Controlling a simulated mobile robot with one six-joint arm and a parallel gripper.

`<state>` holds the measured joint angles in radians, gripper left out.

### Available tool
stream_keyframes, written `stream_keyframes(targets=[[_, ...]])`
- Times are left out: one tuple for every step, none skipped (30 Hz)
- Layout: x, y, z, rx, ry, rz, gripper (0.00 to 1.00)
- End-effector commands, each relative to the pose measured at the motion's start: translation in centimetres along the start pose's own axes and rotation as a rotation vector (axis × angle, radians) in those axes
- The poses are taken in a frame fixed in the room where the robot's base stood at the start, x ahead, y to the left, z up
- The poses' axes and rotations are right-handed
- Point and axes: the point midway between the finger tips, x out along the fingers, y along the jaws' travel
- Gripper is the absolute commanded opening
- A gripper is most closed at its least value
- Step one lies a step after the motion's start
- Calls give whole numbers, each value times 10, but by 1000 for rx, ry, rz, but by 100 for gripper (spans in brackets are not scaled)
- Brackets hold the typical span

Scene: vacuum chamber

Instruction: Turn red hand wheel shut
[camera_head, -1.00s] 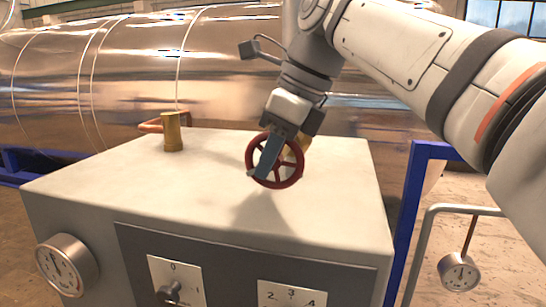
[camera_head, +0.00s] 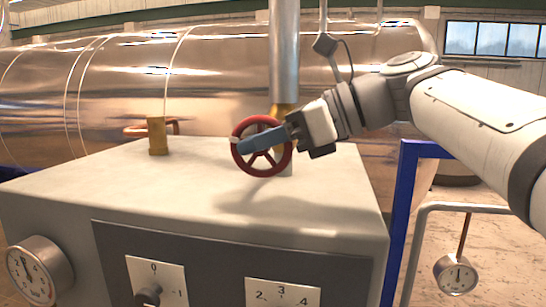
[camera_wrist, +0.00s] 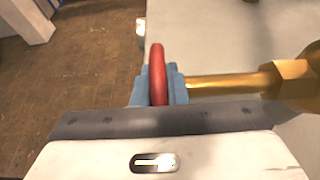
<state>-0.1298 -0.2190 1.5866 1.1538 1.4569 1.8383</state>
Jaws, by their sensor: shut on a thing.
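The red hand wheel (camera_head: 279,166) stands upright above the top of a pale cabinet, in front of a brass fitting. My gripper (camera_head: 240,146) comes in from the right and lies across the wheel's face, with its blue fingers at the left of the rim. In the wrist view my gripper (camera_wrist: 158,88) has its two blue fingers closed on either side of the red hand wheel's rim (camera_wrist: 157,65). The brass stem (camera_wrist: 225,84) runs from beside the fingers to a brass nut at right. Part of the wheel is hidden behind my fingers.
The pale cabinet (camera_head: 90,190) carries a short brass post (camera_head: 157,136), a round gauge (camera_head: 38,270) and dial switches on its front. A vertical metal pipe (camera_head: 284,55) rises behind the wheel. A blue frame (camera_head: 402,210) and a pipe with a gauge (camera_head: 456,275) stand at right.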

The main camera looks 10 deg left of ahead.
Motion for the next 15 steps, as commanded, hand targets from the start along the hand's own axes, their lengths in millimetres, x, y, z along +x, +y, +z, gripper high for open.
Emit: stream_keyframes(targets=[[1, -1, -6, 3, -45, -4, 0], [1, -1, -6, 2, -73, -5, 0], [1, 0, -7, 2, -111, -4, 0], [0, 0, -7, 2, -139, -5, 0], [0, 0, -7, 1, -167, -5, 0], [0, -1, -7, 2, -204, -5, 0], [0, 0, -8, 1, -232, -4, 0], [0, 0, -8, 1, -259, -4, 0], [0, 0, -8, 1, -294, -3, 0], [0, 0, -8, 1, -319, -2, 0], [0, 0, -8, 2, -345, -2, 0], [-1, 0, -8, 1, -377, -2, 0], [-1, 0, -8, 1, -400, -2, 0], [-1, 0, -8, 1, -423, -2, 0], [-1, 0, -8, 2, -451, -1, 0]])
